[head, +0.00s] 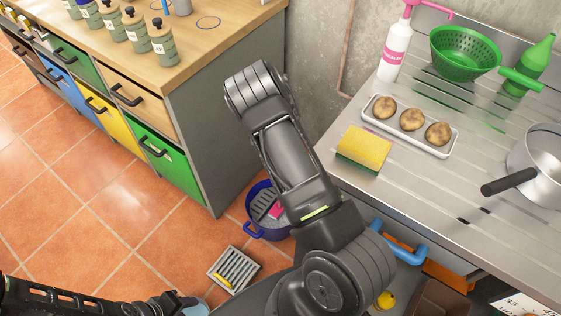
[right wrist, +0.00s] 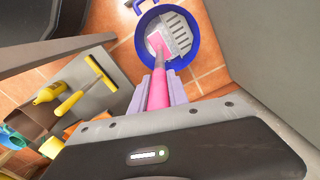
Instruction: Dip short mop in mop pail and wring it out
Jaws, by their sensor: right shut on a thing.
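The blue mop pail (head: 248,206) stands on the tiled floor between the wooden cabinet and the metal counter, with a grey slotted wringer (head: 264,204) in its top. It also shows in the right wrist view (right wrist: 141,50), with the wringer (right wrist: 180,38) on the right side. My right gripper (right wrist: 161,90) is shut on the pink handle of the short mop (right wrist: 158,92). The handle runs down to the pink mop head (right wrist: 157,42), inside the pail's rim beside the wringer; its exact depth is unclear. In the head view my right arm hides the gripper. My left gripper's fingers are not visible.
A floor grate (head: 238,264) lies in front of the pail. The cabinet side (head: 215,135) and counter (head: 330,150) flank the pail closely. On the counter are a sponge (head: 364,150), a potato tray (head: 450,152) and a pot (head: 540,165). Open floor lies left.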

